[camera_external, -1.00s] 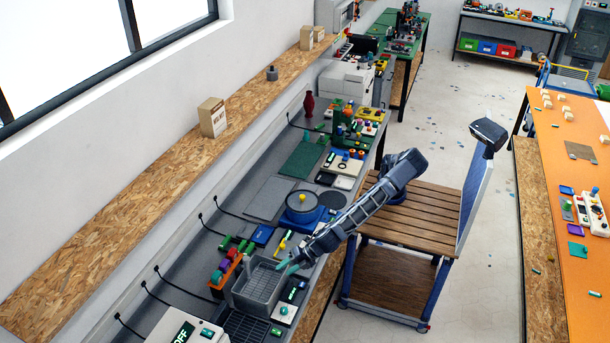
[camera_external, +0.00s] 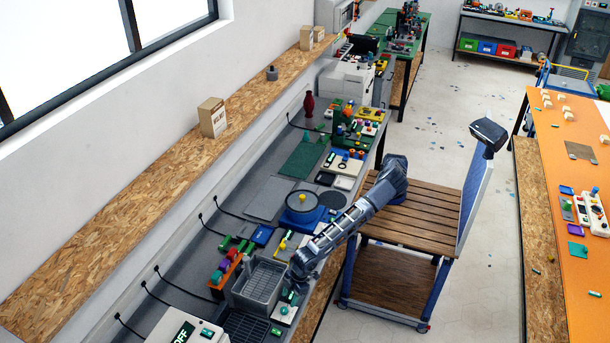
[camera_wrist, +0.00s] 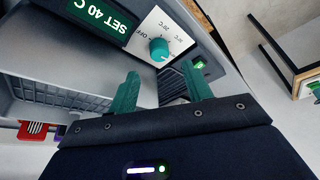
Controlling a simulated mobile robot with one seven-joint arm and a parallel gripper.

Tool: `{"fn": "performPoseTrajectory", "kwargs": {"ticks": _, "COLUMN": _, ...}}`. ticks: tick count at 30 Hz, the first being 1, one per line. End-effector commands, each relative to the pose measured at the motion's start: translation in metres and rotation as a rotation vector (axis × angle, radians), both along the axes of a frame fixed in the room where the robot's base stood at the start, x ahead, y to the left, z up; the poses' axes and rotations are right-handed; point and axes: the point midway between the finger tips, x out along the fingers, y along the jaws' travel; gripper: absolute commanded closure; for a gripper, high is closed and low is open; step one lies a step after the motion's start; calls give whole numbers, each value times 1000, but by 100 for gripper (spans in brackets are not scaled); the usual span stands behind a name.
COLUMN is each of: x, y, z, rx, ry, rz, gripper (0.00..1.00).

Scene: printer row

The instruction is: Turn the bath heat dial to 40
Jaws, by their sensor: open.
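The bath heat dial (camera_wrist: 159,49) is a round teal knob on a white plate with OFF and degree marks, seen in the wrist view. I cannot tell clearly which mark it points at. In the external view my gripper (camera_external: 299,284) is above the front edge of the bath, by the grey basin (camera_external: 257,288), partly hiding the panel.
A small green-lit switch (camera_wrist: 199,63) is close beside the dial plate. A dark slatted rack (camera_external: 245,326) and a white OFF box (camera_external: 187,332) stand nearer the camera. A blue-based round device (camera_external: 304,216) stands farther along the bench. The floor aisle is clear.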

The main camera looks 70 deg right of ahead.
Motion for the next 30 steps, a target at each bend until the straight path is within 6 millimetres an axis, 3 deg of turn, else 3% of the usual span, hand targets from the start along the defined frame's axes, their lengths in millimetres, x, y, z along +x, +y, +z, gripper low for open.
{"fn": "performPoseTrajectory", "kwargs": {"ticks": 6, "x": 8, "y": 10, "z": -32, "rx": -2, "ry": -3, "rz": 1, "gripper": 50}}
{"fn": "performPoseTrajectory", "kwargs": {"ticks": 12, "x": 13, "y": 18, "z": -52, "rx": 0, "ry": -4, "rz": 0, "gripper": 50}}
{"fn": "performPoseTrajectory", "kwargs": {"ticks": 27, "x": 15, "y": 21, "z": -62, "rx": 1, "ry": -2, "rz": 1, "gripper": 50}}
{"fn": "performPoseTrajectory", "kwargs": {"ticks": 30, "x": 15, "y": 21, "z": -62, "rx": 1, "ry": -2, "rz": 1, "gripper": 70}}
